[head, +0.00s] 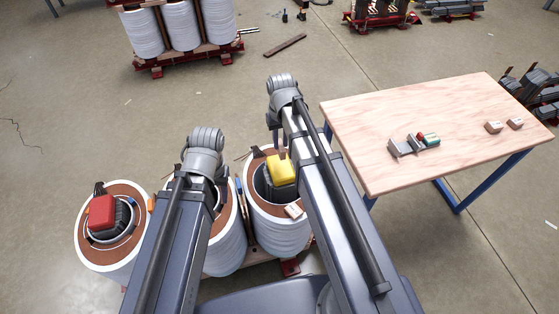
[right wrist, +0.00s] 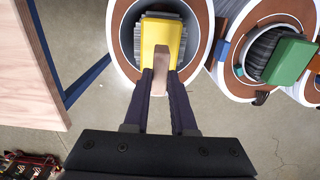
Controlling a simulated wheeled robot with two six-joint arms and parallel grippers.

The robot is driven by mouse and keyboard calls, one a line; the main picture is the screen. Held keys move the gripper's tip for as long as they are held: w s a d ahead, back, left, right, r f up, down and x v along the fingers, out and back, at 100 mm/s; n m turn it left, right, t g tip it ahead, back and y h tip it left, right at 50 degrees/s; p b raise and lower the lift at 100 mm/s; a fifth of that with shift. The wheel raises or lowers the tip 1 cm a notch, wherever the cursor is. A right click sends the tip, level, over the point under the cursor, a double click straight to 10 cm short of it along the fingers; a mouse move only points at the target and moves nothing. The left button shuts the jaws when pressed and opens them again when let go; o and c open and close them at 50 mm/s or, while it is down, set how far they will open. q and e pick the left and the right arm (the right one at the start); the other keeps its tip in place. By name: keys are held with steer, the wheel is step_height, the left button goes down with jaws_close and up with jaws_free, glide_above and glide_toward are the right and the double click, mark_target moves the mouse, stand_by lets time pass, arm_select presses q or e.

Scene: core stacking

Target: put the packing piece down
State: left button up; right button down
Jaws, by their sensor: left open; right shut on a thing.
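The small tan packing piece (right wrist: 161,62) is between the fingertips of my right gripper (right wrist: 161,72) in the right wrist view, which is shut on it. It overlaps the near end of the yellow block (right wrist: 163,32). I cannot tell whether it touches the block. The yellow block (head: 281,169) sits in the middle of the rightmost white coil (head: 278,222) of the near row. In the head view my right gripper (head: 277,146) is just beyond that block, partly behind my arm. My left gripper cannot be made out behind my left arm.
A coil with a red block (head: 101,212) stands at left; a green block (right wrist: 291,62) tops the middle one. A light piece (head: 294,211) lies on the right coil's rim. The wooden table (head: 400,115) at right holds a clamp-like tool (head: 413,145) and two small blocks (head: 494,127).

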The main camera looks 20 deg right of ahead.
mark_target(281, 155)
steer(key=shift+f+b, duration=3)
steer(key=shift+f, duration=0.6)
steer(key=shift+f, duration=0.15)
steer(key=c, duration=0.7)
jaws_free()
steer(key=shift+c, duration=0.2)
step_height(281, 155, up, 12)
steer(key=p, duration=1.2)
steer(key=shift+r, duration=0.25)
steer(key=s+a+n+h, duration=0.1)
steer(key=s+a+n, duration=0.2)
steer(key=s+a, duration=0.7)
steer(key=s, duration=0.4)
steer(key=shift+s+a, duration=0.15)
steer(key=shift+a, duration=0.05)
